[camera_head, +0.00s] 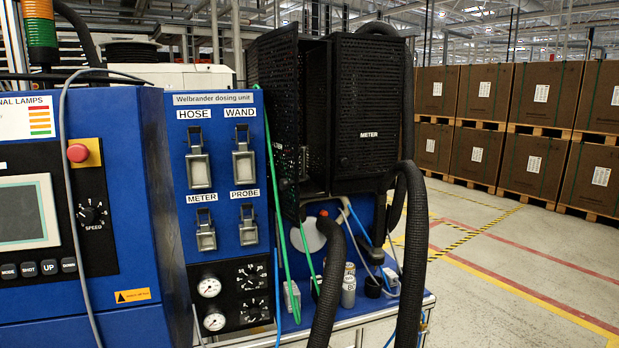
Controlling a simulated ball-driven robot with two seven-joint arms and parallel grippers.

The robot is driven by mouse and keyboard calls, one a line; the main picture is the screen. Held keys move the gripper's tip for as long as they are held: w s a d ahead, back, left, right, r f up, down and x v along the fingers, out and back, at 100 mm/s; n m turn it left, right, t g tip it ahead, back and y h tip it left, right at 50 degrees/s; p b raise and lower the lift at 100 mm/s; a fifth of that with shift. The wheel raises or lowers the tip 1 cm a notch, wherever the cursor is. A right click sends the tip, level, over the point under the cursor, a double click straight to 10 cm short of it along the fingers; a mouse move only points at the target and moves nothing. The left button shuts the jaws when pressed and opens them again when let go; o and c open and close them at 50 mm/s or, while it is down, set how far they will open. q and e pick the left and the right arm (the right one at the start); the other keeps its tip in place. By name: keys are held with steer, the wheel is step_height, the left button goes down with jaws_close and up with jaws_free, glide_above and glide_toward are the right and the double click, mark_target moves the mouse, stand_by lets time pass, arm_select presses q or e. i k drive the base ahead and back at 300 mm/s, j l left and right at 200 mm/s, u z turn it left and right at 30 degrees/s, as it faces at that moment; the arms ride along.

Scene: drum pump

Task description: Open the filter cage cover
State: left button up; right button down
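The black perforated filter cage (369,105) stands at the top centre, above the blue machine's bench. Its right-hand front face carries the label METER. A black perforated panel (272,85), which looks like the cover, stands at an angle on the left side of the cage. A dark, tall gap (318,110) shows between this panel and the labelled face. I cannot tell for sure how the panel is hinged or how far it is swung. Neither of my grippers is in view.
Thick black hoses (412,250) hang in front of the cage's lower right and below it. A blue control panel (222,150) with latches and gauges stands to the left. Small bottles (349,290) sit on the bench. Boxes on pallets (540,90) stand behind clear floor at right.

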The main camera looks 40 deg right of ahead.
mark_target(277, 49)
steer(key=i+l+u, duration=0.1)
steer(key=l, duration=0.25)
steer(key=i+l+u, duration=0.1)
steer(key=l, duration=0.3)
steer(key=i+l+u, duration=0.1)
steer(key=l, duration=0.3)
steer(key=i+l+u, duration=0.1)
steer(key=l, duration=0.3)
steer(key=i, duration=0.1)
